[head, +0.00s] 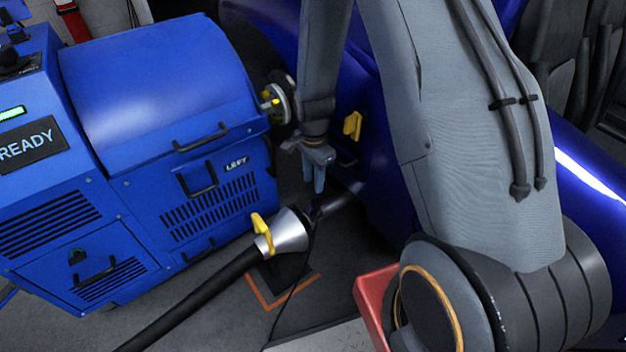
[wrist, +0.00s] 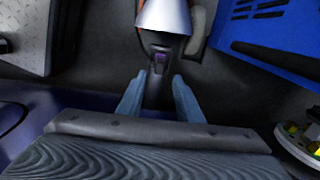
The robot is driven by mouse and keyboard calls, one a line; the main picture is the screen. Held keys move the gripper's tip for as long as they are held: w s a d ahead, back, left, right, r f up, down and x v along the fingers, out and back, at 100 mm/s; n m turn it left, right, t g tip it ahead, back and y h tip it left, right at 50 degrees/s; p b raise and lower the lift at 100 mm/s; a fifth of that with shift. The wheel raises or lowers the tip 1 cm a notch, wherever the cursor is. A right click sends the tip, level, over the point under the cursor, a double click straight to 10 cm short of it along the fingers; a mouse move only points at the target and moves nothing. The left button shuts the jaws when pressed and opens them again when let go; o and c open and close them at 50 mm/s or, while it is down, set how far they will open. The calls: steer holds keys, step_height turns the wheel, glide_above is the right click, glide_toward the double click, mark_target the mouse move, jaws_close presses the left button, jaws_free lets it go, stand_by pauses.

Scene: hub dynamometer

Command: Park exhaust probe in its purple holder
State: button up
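The exhaust probe (head: 291,232) is a silver cone with a yellow handle (head: 263,232) and a black hose, low between the blue cabinet and the blue car. Its cone also shows at the top of the wrist view (wrist: 165,17). A dark pipe (head: 342,199) runs from the cone's narrow end toward the car. A small purple patch (wrist: 160,58) shows near the joint; I cannot tell whether it is part of the holder. My gripper (head: 318,190) points down above the pipe. Its pale blue fingers are apart, with the pipe showing between them in the wrist view (wrist: 158,98). No purple holder is clearly visible.
The blue dynamometer cabinet (head: 160,85) stands at left, its hub (head: 277,103) close to my wrist. The car body (head: 385,195) is behind my arm. A red box (head: 374,300) stands at the lower right. An orange-edged floor mark (head: 262,293) lies below the probe.

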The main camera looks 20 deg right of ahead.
mark_target(313, 196)
step_height(313, 196, down, 5)
steer(key=b, duration=0.4)
steer(key=shift+f+b, duration=0.45)
steer(key=shift+f, duration=1.3)
jaws_close()
steer(key=shift+r+p, duration=0.8)
steer(key=shift+r+p, duration=1.8)
steer(key=shift+r, duration=0.2)
